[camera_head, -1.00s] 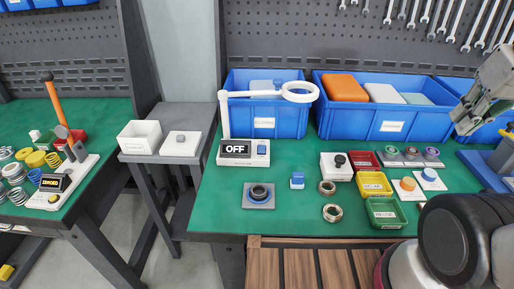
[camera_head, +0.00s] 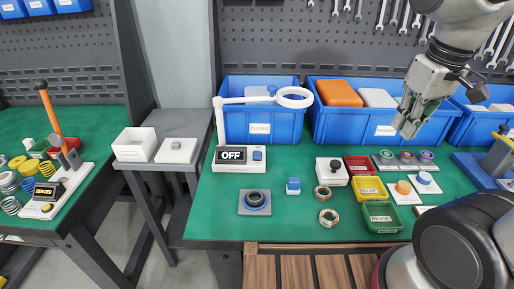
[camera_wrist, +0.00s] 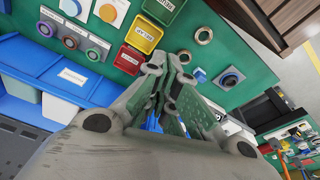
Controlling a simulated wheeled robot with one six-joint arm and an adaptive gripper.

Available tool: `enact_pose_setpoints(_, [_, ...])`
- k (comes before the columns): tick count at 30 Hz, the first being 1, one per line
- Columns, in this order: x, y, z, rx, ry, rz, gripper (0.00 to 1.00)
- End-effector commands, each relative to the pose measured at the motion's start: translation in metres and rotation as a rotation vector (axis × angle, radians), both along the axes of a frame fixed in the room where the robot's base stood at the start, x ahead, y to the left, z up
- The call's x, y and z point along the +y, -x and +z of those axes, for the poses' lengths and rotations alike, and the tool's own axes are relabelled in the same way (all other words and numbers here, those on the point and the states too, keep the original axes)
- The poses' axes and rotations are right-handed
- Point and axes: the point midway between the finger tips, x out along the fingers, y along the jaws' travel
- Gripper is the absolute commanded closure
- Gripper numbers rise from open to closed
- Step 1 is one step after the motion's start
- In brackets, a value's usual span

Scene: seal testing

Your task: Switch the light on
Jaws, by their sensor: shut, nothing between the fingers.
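A white ring lamp (camera_head: 293,97) on a white post stands over the green table. Its white base (camera_head: 221,167) carries a dark display reading OFF (camera_head: 232,155) and a blue switch button (camera_head: 257,155). My gripper (camera_head: 402,131) is shut and empty, above the right part of the table in front of the blue bins, well to the right of the lamp base. In the wrist view my gripper (camera_wrist: 172,133) covers the middle of the picture, and I cannot make out the lamp's switch there.
Blue bins (camera_head: 262,122) line the back. Between lamp and gripper lie a grey plate with a dark ring (camera_head: 254,202), a blue block (camera_head: 293,186), metal rings (camera_head: 322,193), a white box with a black knob (camera_head: 332,171) and red, yellow and green trays (camera_head: 381,217). The green surface before the bins (camera_head: 293,160) is clear.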

Motion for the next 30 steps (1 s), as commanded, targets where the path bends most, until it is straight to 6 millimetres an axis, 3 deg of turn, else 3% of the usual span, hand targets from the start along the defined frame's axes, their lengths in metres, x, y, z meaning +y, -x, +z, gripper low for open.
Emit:
enact_pose_setpoints(3, [0.042,-0.029,-0.013,0.066,0.046,0.12,1.0])
enact_pose_setpoints(10, [0.141,-0.081,-0.046,0.11,0.125,0.206,1.0])
enact_pose_setpoints(19, [0.279,-0.139,-0.095,0.023,0.128,0.045,1.0])
enact_pose_setpoints(24, [0.305,-0.171,-0.076,-0.063,0.021,-0.171,1.0])
enact_pose_setpoints(30, [0.308,-0.174,-0.075,-0.073,-0.02,-0.296,1.0])
